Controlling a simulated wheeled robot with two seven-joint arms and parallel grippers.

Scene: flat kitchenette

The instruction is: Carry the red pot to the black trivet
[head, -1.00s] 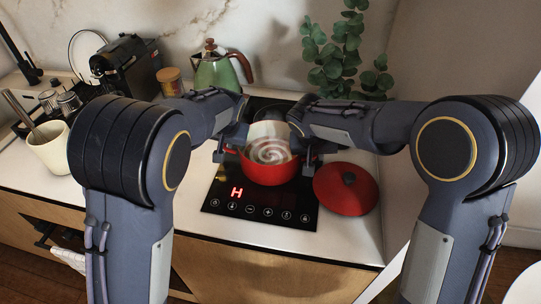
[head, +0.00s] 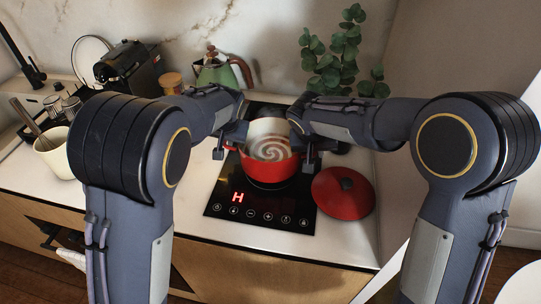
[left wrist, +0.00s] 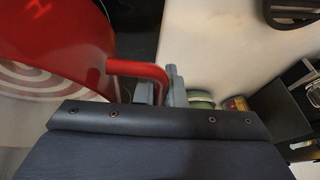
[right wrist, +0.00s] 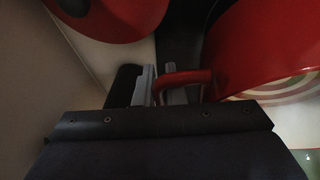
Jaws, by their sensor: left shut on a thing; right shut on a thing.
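The red pot (head: 268,170), lidless with a pale swirl inside, is upright over the black cooktop. I cannot tell whether its base touches the glass. My left gripper (head: 232,147) is shut on the pot's left handle, which shows as a red bar in the left wrist view (left wrist: 140,68). My right gripper (head: 306,148) is shut on the other handle, seen in the right wrist view (right wrist: 182,78). A dark round thing (left wrist: 291,12), cut off at the top right of the left wrist view, looks like the black trivet; my left arm hides that area in the head view.
The black cooktop (head: 225,205) shows a lit red H. The red lid (head: 343,195) lies on the counter to its right. A green kettle (head: 214,73), a jar (head: 171,83), a coffee machine (head: 128,68), a leafy plant (head: 340,60) and a cream utensil pot (head: 52,152) stand around.

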